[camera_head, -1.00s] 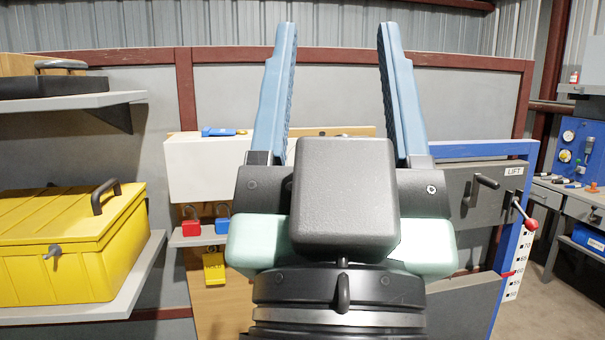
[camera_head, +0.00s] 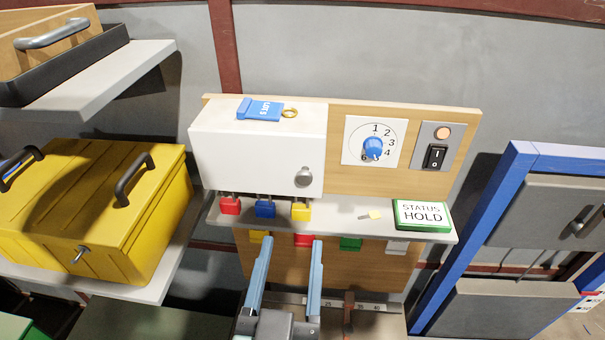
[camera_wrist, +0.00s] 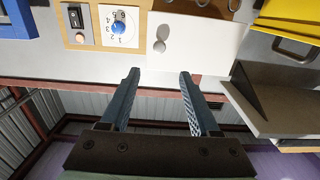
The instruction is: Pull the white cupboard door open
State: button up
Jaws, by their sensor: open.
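The white cupboard (camera_head: 245,160) is a box on the left of the wooden board, with a round grey knob (camera_head: 304,177) at the lower right of its front. Its door looks shut. My gripper (camera_head: 291,243) is open and empty, its blue fingers pointing up, below the knob in the head view. In the wrist view the scene is upside down. There the cupboard (camera_wrist: 205,38) and knob (camera_wrist: 159,46) lie just beyond my open fingertips (camera_wrist: 158,73), the knob roughly in line with the gap between them. Nothing touches the knob.
A blue tag (camera_head: 262,109) lies on the cupboard. Several padlocks hang below it, by a grey shelf (camera_head: 340,213) with a status sign (camera_head: 422,214). A dial (camera_head: 374,148) and switch (camera_head: 435,157) are right. A yellow box (camera_head: 95,205) stands left; a blue frame (camera_head: 465,220) right.

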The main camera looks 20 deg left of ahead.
aim_at(304, 179)
jog(key=b+x, duration=0.8)
jog(key=x, duration=0.3)
jog(key=shift+w, duration=0.4)
jog(key=shift+w+a, duration=0.2)
jog(key=shift+w, duration=0.3)
grip_shut()
dwell(0.9)
